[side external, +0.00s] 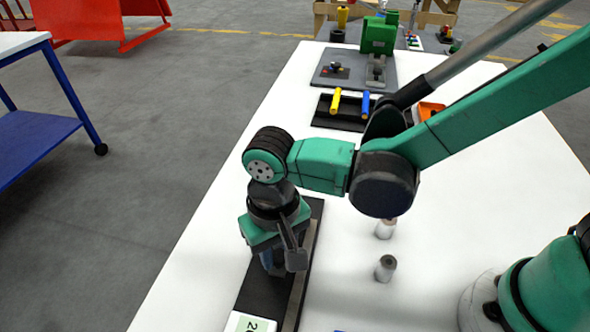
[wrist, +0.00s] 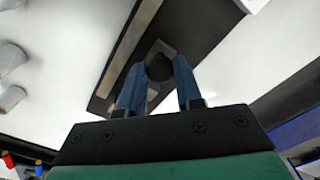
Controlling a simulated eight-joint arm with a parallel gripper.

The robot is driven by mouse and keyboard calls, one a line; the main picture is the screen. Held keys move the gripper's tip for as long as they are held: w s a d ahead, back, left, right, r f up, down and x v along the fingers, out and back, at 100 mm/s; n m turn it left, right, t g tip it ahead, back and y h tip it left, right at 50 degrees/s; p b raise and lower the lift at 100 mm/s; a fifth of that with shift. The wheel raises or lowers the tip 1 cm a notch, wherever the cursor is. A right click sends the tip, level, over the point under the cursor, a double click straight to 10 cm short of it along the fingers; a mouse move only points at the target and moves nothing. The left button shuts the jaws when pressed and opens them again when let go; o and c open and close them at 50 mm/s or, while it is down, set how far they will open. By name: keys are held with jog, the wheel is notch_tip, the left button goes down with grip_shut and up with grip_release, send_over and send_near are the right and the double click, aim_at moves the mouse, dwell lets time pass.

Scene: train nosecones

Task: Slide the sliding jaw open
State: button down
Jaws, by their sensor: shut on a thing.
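A long black base (side external: 256,291) with a pale metal strip (side external: 297,288) along its right side lies on the white table, under my gripper (side external: 270,262). In the wrist view, the black base (wrist: 200,22) runs diagonally behind the fingers. The two blue fingers of my gripper (wrist: 158,78) stand on either side of a dark, rounded part (wrist: 160,66), which appears to be the sliding jaw. The fingers are shut on it. My wrist hides most of the jaw in the side view, so its position along the base cannot be told.
Two grey cylinders (side external: 385,268) stand right of the base. A block with a pale green label (side external: 252,323) sits at its near end. Farther back are a black tray (side external: 325,119) with yellow and blue cylinders and a green machine (side external: 378,36). The table's left edge is close.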

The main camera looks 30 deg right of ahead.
aim_at(274, 286)
jog(key=shift+s+a, duration=1.05)
jog(key=c, duration=0.9)
grip_release()
jog(key=shift+o, duration=0.2)
jog(key=shift+r, duration=0.1)
jog(key=shift+r, duration=2.7)
jog(key=w+d+r+t, duration=0.1)
jog(key=d+r+t, duration=0.1)
jog(key=d, duration=0.9)
jog(key=w+d+r+t, duration=0.2)
jog(key=d+t, duration=0.3)
jog(key=d, duration=0.7)
jog(key=shift+d+r, duration=0.3)
jog(key=shift+r, duration=0.05)
